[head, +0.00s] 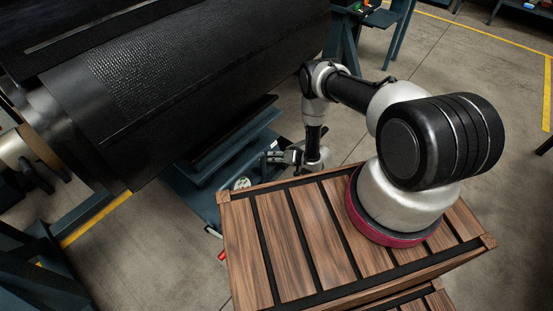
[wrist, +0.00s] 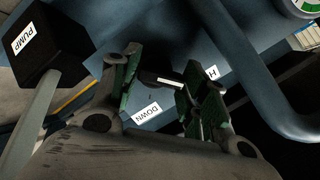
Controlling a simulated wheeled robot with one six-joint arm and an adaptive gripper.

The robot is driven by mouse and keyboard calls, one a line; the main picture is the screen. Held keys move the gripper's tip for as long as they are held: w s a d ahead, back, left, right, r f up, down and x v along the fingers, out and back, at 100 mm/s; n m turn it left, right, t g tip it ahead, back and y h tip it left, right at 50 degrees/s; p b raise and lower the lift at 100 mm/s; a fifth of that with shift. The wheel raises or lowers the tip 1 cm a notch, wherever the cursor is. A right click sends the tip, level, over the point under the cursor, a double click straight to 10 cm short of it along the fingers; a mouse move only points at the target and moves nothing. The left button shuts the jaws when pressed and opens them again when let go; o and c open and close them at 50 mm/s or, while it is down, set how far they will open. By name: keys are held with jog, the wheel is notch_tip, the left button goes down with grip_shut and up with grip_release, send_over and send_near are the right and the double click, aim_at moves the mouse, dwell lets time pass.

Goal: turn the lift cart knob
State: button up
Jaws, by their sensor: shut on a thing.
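The lift cart knob (wrist: 149,75) is a dark round knob with a white pointer line, set on the blue cart panel (wrist: 200,40) in the wrist view. My gripper (wrist: 160,88) has its green-padded fingers on either side of the knob and is shut on it. The pointer points right, towards a label starting with H (wrist: 211,73) that a finger partly covers. A DOWN label (wrist: 146,113) lies below the knob. In the head view my gripper (head: 290,157) is low beside the blue lift cart (head: 205,195); the knob cannot be made out there.
A black block marked PUMP (wrist: 45,42) on a grey lever stands at left in the wrist view. A thick blue tube (wrist: 255,75) curves at right, near a gauge (wrist: 304,6). A large black roller (head: 200,75) hangs over the cart in the head view.

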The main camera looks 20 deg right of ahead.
jog(key=shift+a+r+n, duration=0.1)
jog(key=shift+n, duration=0.5)
jog(key=o, duration=1)
jog(key=v, duration=1.2)
